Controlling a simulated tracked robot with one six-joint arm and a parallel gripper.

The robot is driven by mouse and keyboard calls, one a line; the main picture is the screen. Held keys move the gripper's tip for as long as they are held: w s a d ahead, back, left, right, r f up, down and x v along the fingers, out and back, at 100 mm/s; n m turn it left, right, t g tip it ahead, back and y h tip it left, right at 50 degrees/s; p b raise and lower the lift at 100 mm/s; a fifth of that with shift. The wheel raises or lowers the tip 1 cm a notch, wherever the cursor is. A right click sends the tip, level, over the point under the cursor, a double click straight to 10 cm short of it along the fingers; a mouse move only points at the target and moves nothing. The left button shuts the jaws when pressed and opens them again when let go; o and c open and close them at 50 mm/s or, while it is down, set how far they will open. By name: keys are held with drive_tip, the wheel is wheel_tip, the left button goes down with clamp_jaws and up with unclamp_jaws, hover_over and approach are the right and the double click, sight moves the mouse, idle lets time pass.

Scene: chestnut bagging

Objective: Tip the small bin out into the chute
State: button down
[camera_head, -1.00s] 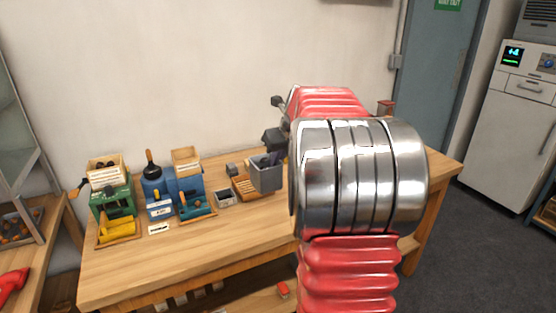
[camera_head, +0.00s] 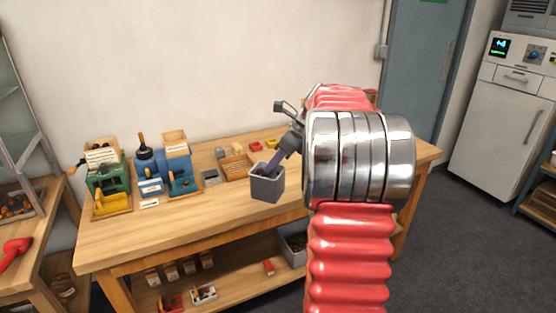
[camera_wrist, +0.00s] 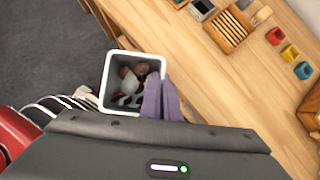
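The small grey bin (camera_head: 267,184) hangs in front of my wrist, over the front part of the bench. In the wrist view, the bin (camera_wrist: 106,84) is seen from above with several brown chestnuts (camera_wrist: 133,78) inside. My gripper (camera_wrist: 161,98) has its purple fingers close together at the bin's rim, shut on one wall. In the head view, my gripper (camera_head: 275,165) reaches down to the bin's rim from the upper right. I cannot tell which thing is the chute; a green machine (camera_head: 106,180) and a blue machine (camera_head: 150,170) with wooden hoppers stand at the left.
A slatted wooden tray (camera_head: 236,167) and small red and yellow blocks (camera_head: 256,146) lie on the bench (camera_head: 200,228) behind the bin. A lower shelf holds small boxes and another grey bin (camera_head: 293,247). A side table stands left. Grey floor is open at the right.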

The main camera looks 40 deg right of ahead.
sight(258, 181)
drive_tip(key=a+f+n+g+y, duration=0.1)
drive_tip(key=a+n, duration=0.1)
drive_tip(key=n, duration=0.1)
drive_tip(key=a+f+n+g+y, duration=0.1)
drive_tip(key=n, duration=0.2)
drive_tip(key=a+f+n+g+y, duration=0.1)
drive_tip(key=a+n, duration=0.1)
drive_tip(key=n, duration=0.1)
drive_tip(key=shift+a+g, duration=0.3)
drive_tip(key=shift+g, duration=0.1)
drive_tip(key=w+a+f+n+g+h, duration=0.1)
drive_tip(key=a+f+n, duration=0.4)
drive_tip(key=a, duration=0.5)
drive_tip(key=w+a+f+n+g+h, duration=0.1)
drive_tip(key=a+f+n+g+h, duration=0.2)
drive_tip(key=a+n, duration=0.6)
drive_tip(key=w+a+f+n+g+h, duration=0.1)
drive_tip(key=a+f+n+g, duration=0.3)
drive_tip(key=a+f+n, duration=0.3)
drive_tip(key=a+n, duration=0.1)
drive_tip(key=a, duration=0.3)
drive_tip(key=shift+g+h, duration=0.4)
drive_tip(key=shift+a, duration=0.2)
